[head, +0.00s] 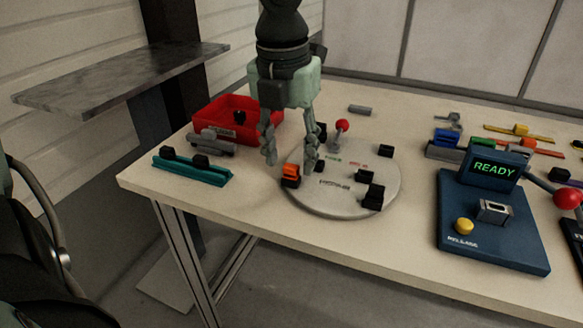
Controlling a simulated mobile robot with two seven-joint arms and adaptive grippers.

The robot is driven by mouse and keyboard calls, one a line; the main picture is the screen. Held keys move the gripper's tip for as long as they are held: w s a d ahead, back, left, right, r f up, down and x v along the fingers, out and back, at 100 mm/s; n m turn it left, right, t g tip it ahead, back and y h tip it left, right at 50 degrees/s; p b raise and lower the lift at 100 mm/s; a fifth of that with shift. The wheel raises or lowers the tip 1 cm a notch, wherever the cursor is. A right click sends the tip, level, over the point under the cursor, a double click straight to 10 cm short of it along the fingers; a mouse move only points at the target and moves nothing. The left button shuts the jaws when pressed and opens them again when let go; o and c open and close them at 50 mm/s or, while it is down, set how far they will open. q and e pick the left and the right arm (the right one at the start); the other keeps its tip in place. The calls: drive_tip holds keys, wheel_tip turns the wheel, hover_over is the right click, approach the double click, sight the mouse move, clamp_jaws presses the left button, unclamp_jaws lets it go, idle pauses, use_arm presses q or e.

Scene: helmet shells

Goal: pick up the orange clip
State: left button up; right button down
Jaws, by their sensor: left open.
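The orange clip (290,170) sits on a small black block at the left edge of a round grey plate (338,207). My left gripper (290,163) comes down from above with its fingers pointing at the table. Its two fingers are apart, with nothing seen held between them. The fingertips are close to the clip in the picture, one to its upper left and one to its right. I cannot tell whether they touch it. My right gripper is not in view.
The plate carries several black blocks and a red-knobbed lever (341,126). A red tray (207,118) and a teal rail (190,170) are on the left. A blue station (493,235) reading READY stands at right. The table's front middle (370,245) is clear.

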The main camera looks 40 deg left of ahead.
use_arm(q)
drive_tip(key=shift+w+f, duration=0.15)
drive_tip(key=shift+f, duration=0.55)
drive_tip(key=c, duration=0.9)
drive_tip(key=shift+o, duration=0.2)
